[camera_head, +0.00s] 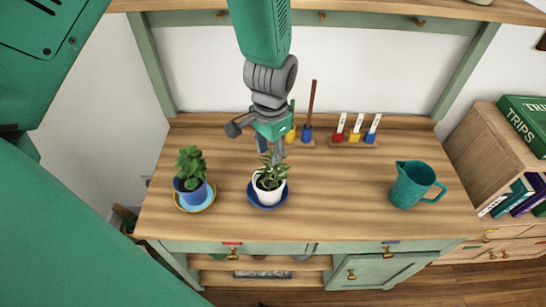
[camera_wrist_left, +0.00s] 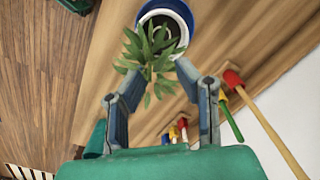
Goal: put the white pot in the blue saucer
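The white pot (camera_head: 269,191) holds a leafy green plant and stands upright in the blue saucer (camera_head: 267,204) on the wooden tabletop. In the left wrist view the white pot (camera_wrist_left: 184,43) and the blue saucer (camera_wrist_left: 142,13) are at the top, with leaves partly covering the pot. My left gripper (camera_head: 268,152) is just above and behind the plant. Its fingers (camera_wrist_left: 155,78) are spread on either side of the leaves, with no grip on the pot. My right gripper is not in view.
A blue pot (camera_head: 192,193) with a plant stands in a yellow-rimmed saucer (camera_head: 207,203) to the left. A teal pitcher (camera_head: 411,186) stands at the right. Wooden racks with coloured tools (camera_head: 355,137) are along the back. The tabletop between saucer and pitcher is clear.

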